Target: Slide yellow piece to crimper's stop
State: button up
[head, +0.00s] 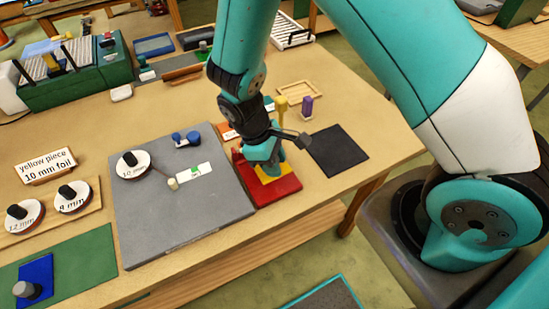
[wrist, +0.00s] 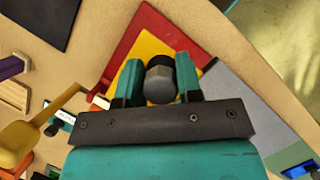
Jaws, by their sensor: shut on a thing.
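The yellow piece (head: 272,178) lies flat on a red tray (head: 283,191) beside the grey board's right edge. It also shows in the wrist view (wrist: 150,48), carrying a grey knob (wrist: 160,85). My gripper (wrist: 160,78) is shut on this knob, with one teal finger on each side. In the head view my gripper (head: 264,166) points down over the red tray and hides part of the piece. I cannot tell for certain which thing is the crimper; a blue device with two round parts (head: 186,138) sits on the grey board.
The grey board (head: 140,235) holds a 10 mm foil reel (head: 133,164) and a small white card (head: 194,176). A black mat (head: 337,150) lies right of the tray. A purple block (head: 307,106) and a yellow upright (head: 282,108) stand behind. A green machine (head: 75,85) is back left.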

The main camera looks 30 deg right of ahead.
aim_at(276, 185)
jog(key=shift+s+d+f, duration=0.1)
jog(key=shift+f, duration=0.15)
jog(key=shift+f+b, duration=1.9)
jog(key=shift+f, duration=0.5)
jog(key=shift+f, duration=0.3)
jog(key=shift+w, duration=0.8)
jog(key=o, duration=1)
jog(key=shift+c, duration=0.2)
